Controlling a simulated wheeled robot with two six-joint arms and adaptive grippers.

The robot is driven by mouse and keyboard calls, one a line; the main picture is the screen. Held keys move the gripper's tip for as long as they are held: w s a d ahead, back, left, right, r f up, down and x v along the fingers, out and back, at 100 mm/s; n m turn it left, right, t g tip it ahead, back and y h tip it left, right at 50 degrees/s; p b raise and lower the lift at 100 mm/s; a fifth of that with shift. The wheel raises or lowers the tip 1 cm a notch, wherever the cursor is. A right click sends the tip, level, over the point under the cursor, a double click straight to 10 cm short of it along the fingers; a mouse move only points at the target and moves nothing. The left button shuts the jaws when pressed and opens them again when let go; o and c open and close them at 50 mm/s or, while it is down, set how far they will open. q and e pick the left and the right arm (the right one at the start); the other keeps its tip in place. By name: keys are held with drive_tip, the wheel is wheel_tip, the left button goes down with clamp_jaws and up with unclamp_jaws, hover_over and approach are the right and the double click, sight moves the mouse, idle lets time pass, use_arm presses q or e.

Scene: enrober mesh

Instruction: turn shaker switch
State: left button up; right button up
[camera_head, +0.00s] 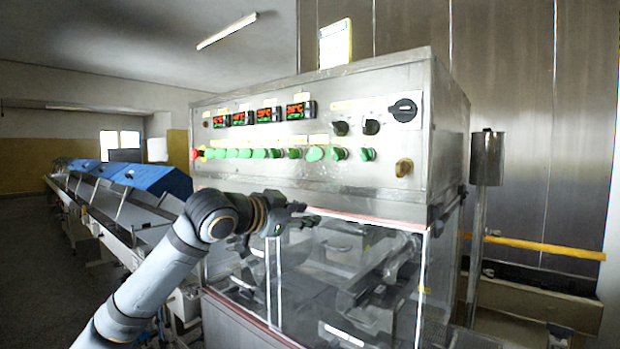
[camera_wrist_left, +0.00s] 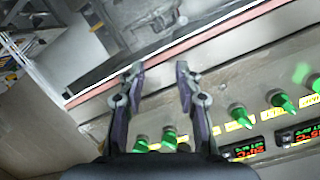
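A steel control panel (camera_head: 250,170) fills the middle of the head view, with a row of green switches (camera_head: 315,154) along it. Which one is the shaker switch cannot be read from the labels. Two black knobs (camera_head: 371,127) and a larger black rotary switch (camera_head: 404,110) sit at the upper right. My left gripper (camera_head: 305,214) is in front of the panel's lower edge, below the green switches. In the left wrist view its fingers (camera_wrist_left: 158,70) are apart with nothing between them, and several green switches (camera_wrist_left: 240,115) show beside and behind the fingers. My right gripper is not in view.
Red digital displays (camera_head: 268,115) line the panel top, and a red button (camera_head: 195,153) is at its left end. Clear guard panels (camera_head: 335,262) lie below the panel. A conveyor with blue covers (camera_head: 155,179) runs back at left. A metal cylinder (camera_head: 487,158) stands right.

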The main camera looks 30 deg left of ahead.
use_arm(q)
drive_tip(key=t, duration=0.2)
approach(310, 155)
drive_tip(key=s, duration=0.3)
drive_tip(key=w+p, duration=0.2)
drive_tip(key=w, duration=0.1)
drive_tip(key=w+p, duration=0.3)
drive_tip(key=w, duration=0.1)
drive_tip(key=w+p, duration=0.3)
drive_tip(key=w, duration=0.1)
drive_tip(key=shift+d+r, duration=0.15)
drive_tip(key=shift+d, duration=0.15)
drive_tip(key=shift+w+p, duration=0.25)
drive_tip(key=shift+p, duration=0.05)
drive_tip(key=shift+f, duration=0.2)
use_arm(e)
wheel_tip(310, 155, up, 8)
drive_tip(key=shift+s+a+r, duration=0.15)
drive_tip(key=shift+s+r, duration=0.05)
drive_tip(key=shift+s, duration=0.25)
use_arm(q)
drive_tip(key=shift+s, duration=0.1)
drive_tip(key=shift+c, duration=0.5)
clamp_jaws()
